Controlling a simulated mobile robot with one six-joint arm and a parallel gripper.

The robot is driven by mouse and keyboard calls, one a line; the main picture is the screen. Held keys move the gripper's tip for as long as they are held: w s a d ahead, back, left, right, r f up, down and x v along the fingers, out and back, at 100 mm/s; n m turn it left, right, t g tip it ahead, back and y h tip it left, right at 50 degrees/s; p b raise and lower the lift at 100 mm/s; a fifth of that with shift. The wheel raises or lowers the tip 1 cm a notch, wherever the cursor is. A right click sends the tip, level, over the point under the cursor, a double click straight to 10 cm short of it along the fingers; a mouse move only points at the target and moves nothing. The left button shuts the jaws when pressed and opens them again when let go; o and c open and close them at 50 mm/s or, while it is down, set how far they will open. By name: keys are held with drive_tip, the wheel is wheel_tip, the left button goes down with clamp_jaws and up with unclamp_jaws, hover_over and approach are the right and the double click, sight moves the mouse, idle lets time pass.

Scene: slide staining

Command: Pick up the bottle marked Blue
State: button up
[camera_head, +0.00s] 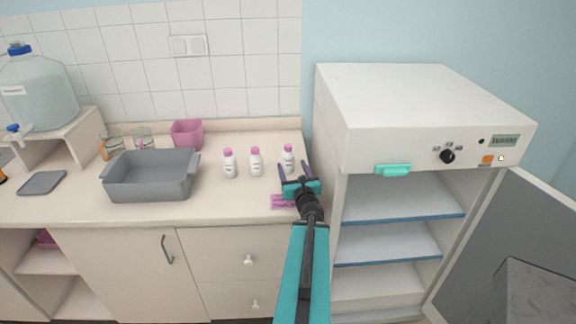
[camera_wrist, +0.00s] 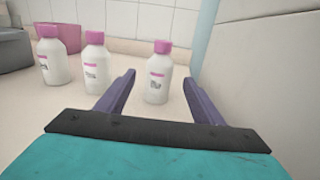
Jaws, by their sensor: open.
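Three white bottles with pink caps stand upright in a row on the counter. They are the left bottle (camera_head: 229,164), the middle bottle (camera_head: 255,162) and the right bottle (camera_head: 288,157). The wrist view also shows the left bottle (camera_wrist: 52,60), the middle bottle (camera_wrist: 95,66) and the right bottle (camera_wrist: 158,78). Each has a pink-banded label, too small to read for certain, so I cannot tell surely which is marked Blue. My gripper (camera_head: 296,172) is open and empty. In the wrist view its purple fingers (camera_wrist: 158,84) frame the right bottle, which stands just ahead of them.
A white oven (camera_head: 420,110) with its door open stands close at the right. A pink rack (camera_head: 283,202) lies near the counter's front edge by my gripper. A grey tub (camera_head: 150,188), a pink container (camera_head: 187,134) and a water dispenser (camera_head: 38,95) are to the left.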

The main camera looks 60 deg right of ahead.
sight(290, 160)
drive_tip(key=shift+w+d+f+b, duration=0.1)
drive_tip(key=shift+w+b, duration=0.05)
drive_tip(key=shift+b, duration=0.15)
drive_tip(key=b+x, duration=0.1)
drive_tip(key=b, duration=0.2)
drive_tip(key=shift+w+d+b, duration=0.25)
drive_tip(key=shift+b, duration=0.1)
drive_tip(key=b, duration=0.2)
drive_tip(key=shift+w+d+b, duration=0.35)
drive_tip(key=shift+d+b, duration=0.05)
drive_tip(key=shift+w+d+p, duration=0.25)
drive_tip(key=shift+d+p, duration=0.05)
drive_tip(key=shift+x, duration=1)
drive_tip(key=shift+p+x, duration=1.3)
drive_tip(key=shift+x, duration=1.35)
